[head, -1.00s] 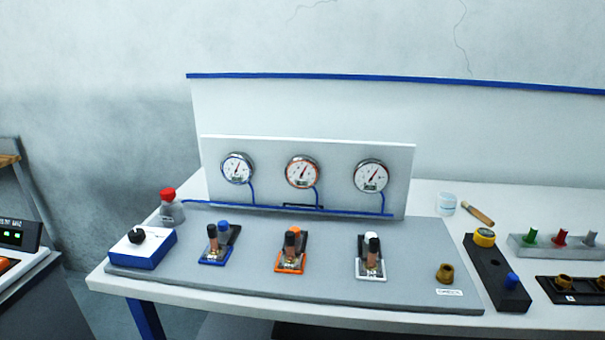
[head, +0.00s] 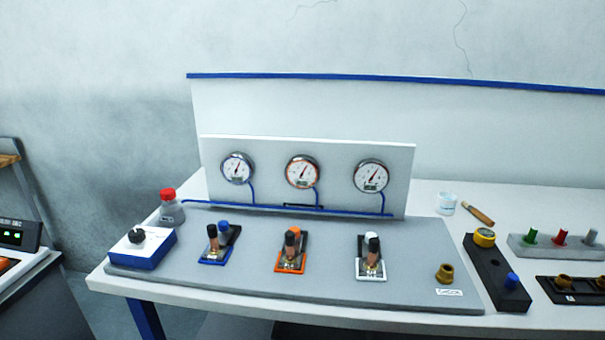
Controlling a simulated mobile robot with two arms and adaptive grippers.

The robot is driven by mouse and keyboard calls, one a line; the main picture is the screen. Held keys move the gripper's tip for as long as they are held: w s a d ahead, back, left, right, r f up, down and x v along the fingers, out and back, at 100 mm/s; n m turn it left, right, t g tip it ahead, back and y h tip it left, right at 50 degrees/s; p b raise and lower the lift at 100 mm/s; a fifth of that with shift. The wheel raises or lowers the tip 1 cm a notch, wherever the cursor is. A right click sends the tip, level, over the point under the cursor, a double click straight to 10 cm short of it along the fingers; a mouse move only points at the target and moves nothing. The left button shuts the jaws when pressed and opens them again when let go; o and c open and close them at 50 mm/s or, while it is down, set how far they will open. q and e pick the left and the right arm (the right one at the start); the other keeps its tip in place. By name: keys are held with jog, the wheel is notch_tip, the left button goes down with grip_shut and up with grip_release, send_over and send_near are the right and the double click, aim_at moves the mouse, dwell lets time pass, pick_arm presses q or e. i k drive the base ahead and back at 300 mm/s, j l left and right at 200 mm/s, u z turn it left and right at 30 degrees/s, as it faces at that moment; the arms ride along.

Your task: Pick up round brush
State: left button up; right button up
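A thin wooden-handled tool (head: 478,214), which looks like a brush, lies on the white table at the back right. It lies at a slant, just right of a small white cup (head: 447,202). It is too small for me to tell whether its head is round. No other brush can be made out. Neither of my grippers is in view.
A grey panel (head: 330,282) with several knobbed fixtures and a gauge board (head: 273,190) fill the table's left and middle. A black block (head: 497,272) and a grey rack (head: 570,252) stand in front of the tool. A red-capped bottle (head: 171,210) stands at the left.

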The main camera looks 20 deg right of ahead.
aim_at(481, 217)
jog(key=z, duration=1.55)
jog(key=l+u, duration=0.3)
jog(key=u, duration=0.15)
jog(key=l+u, duration=0.3)
jog(key=u, duration=0.2)
jog(key=k, duration=0.05)
